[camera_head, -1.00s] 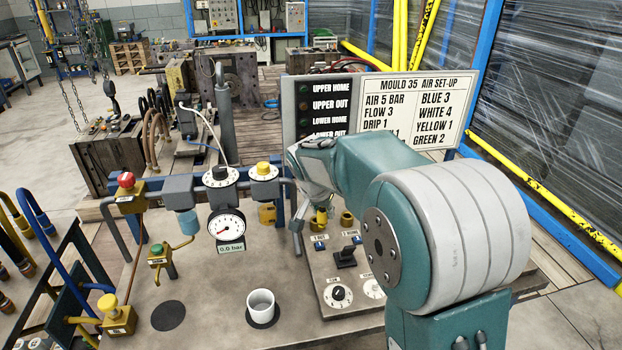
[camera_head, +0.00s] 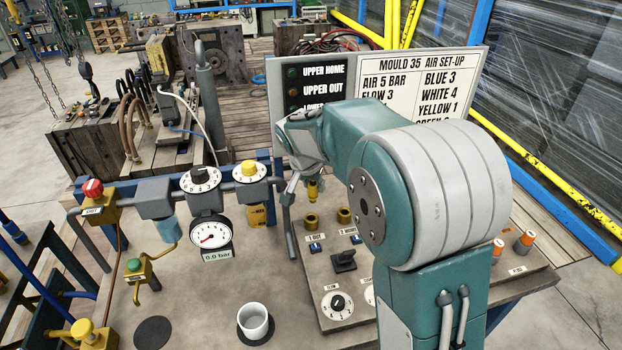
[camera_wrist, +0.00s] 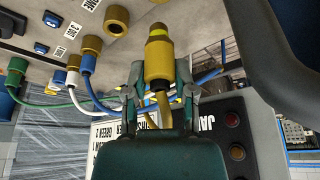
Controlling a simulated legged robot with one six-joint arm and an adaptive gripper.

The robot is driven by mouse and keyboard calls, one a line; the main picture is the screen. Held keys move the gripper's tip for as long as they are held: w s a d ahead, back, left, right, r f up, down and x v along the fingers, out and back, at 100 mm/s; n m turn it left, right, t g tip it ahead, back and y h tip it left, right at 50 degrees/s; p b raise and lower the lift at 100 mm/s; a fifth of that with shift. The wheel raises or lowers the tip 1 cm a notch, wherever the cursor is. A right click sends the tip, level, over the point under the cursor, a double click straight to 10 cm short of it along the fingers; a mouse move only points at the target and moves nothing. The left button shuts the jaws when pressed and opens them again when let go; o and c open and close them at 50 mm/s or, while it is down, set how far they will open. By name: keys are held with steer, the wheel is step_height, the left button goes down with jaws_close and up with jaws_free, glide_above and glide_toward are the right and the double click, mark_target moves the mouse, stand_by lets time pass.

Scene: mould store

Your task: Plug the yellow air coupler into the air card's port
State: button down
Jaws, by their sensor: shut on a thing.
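My gripper (camera_head: 310,178) is shut on the yellow air coupler (camera_head: 313,190), which hangs upright below the fingers. The air card (camera_head: 420,95) stands behind the arm and reads YELLOW 1. The brass port labelled 1 OUT (camera_head: 311,221) is just below the coupler, with a visible gap between them. A second brass port (camera_head: 344,215) is to its right. The arm hides the panel farther right.
A pressure gauge (camera_head: 209,235) reads 0.0 bar. A white cup (camera_head: 253,320) stands on the bench in front. A grey pipe (camera_head: 288,220) stands close left of the ports.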

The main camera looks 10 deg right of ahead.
mark_target(310, 196)
steer(key=shift+f, duration=0.8)
steer(key=shift+a+f, duration=0.2)
steer(key=shift+f, duration=0.35)
steer(key=shift+a+f, duration=0.15)
steer(key=shift+f, duration=0.35)
steer(key=shift+d+f, duration=0.2)
steer(key=shift+f, duration=0.35)
steer(key=shift+a, duration=0.1)
steer(key=shift+f, duration=1.15)
stand_by(0.9)
steer(key=shift+c, duration=1.8)
jaws_free()
